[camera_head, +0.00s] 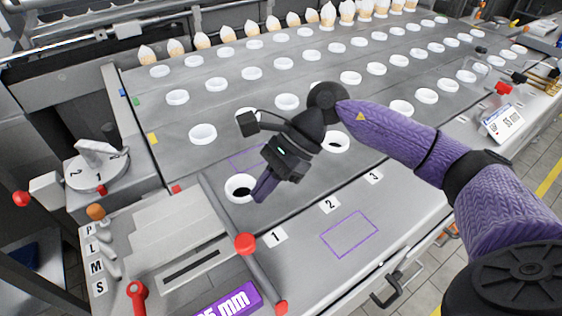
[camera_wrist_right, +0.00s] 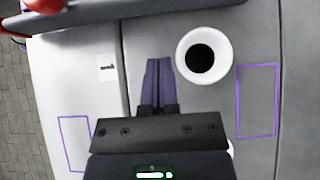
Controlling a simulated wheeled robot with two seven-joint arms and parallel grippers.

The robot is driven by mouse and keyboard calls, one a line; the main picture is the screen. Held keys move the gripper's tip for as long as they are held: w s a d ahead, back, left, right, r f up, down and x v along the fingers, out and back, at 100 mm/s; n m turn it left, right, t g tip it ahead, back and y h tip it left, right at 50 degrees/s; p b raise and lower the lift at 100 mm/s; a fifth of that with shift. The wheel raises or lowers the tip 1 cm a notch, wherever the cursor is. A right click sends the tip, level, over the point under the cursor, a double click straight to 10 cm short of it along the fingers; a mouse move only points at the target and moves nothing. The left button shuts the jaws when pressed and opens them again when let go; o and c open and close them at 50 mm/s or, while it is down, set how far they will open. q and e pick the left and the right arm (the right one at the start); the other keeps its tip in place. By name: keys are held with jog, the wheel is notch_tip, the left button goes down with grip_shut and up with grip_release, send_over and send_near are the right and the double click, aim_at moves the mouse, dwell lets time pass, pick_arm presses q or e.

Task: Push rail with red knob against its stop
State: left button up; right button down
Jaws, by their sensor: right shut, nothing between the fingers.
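The rail (camera_head: 228,212) is a grey bar lying slantwise across the front left of the machine top. Its red knob (camera_head: 245,244) stands near the front edge. In the right wrist view the rail (camera_wrist_right: 130,17) crosses the top, and the red knob (camera_wrist_right: 42,6) is cut off at the top left. My right gripper (camera_head: 259,195) is shut and empty, pointing down just right of the rail, with a gap between them. Its purple fingers (camera_wrist_right: 158,64) show side by side in the right wrist view. I cannot tell which part is the rail's stop. My left gripper is not in view.
A white ring-shaped holder (camera_head: 231,193) stands close beside the fingertips, and also shows in the right wrist view (camera_wrist_right: 183,55). More white holders (camera_head: 203,134) fill the plate behind. Number labels 1 (camera_head: 276,237), 2 and 3 mark the front strip. A dial (camera_head: 97,172) stands at left.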

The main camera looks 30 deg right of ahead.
aim_at(242, 214)
jog(key=shift+a, duration=2.1)
jog(key=shift+f, duration=0.1)
